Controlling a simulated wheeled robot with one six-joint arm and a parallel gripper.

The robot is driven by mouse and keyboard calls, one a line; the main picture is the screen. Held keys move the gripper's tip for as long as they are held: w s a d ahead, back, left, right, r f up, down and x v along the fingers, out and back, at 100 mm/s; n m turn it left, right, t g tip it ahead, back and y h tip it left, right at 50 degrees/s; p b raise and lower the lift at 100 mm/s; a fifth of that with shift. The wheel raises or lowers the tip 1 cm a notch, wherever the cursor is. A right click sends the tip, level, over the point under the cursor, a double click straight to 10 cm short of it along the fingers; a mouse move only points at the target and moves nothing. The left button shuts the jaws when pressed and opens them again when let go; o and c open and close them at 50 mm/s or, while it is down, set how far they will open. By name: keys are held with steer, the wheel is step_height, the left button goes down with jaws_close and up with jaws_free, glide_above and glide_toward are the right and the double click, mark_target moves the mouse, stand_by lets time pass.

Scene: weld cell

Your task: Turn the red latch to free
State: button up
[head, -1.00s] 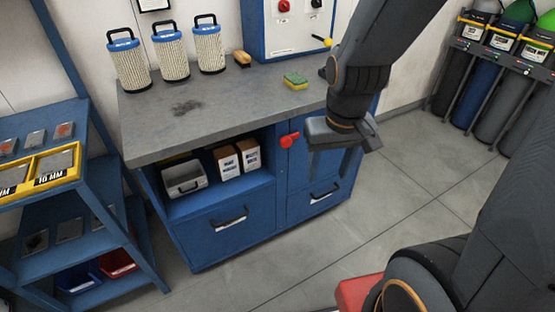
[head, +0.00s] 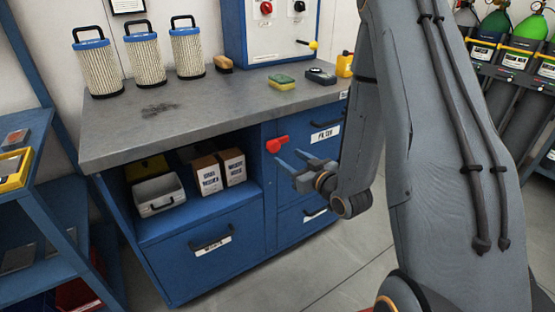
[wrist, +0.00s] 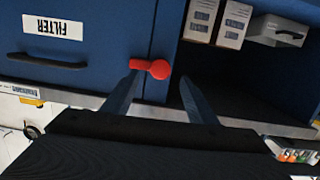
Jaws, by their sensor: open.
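The red latch (head: 272,146) sits on the blue cabinet front, at the edge between the open shelf bay and the door with the filter label. It has a round red knob and a short red arm, lying roughly sideways; it also shows in the wrist view (wrist: 150,68). My gripper (head: 288,159) is open and empty just in front of the latch, below and to its right in the head view. In the wrist view the latch appears between and beyond the two fingertips, nearer the left finger. I cannot tell whether a finger touches it.
The open bay holds two small boxes (head: 219,171) and a grey bin (head: 158,195). A sponge (head: 281,81), a brush (head: 223,64) and several filter canisters (head: 145,57) stand on the grey worktop (head: 200,105). A blue rack (head: 52,190) stands left.

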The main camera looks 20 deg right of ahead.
mark_target(276, 147)
steer(key=shift+t+y, duration=0.4)
steer(key=shift+t, duration=0.5)
steer(key=shift+f+x, duration=0.15)
steer(key=shift+x, duration=1.7)
steer(key=shift+f+x, duration=0.15)
steer(key=shift+x, duration=1.65)
jaws_close()
steer(key=shift+d, duration=0.1)
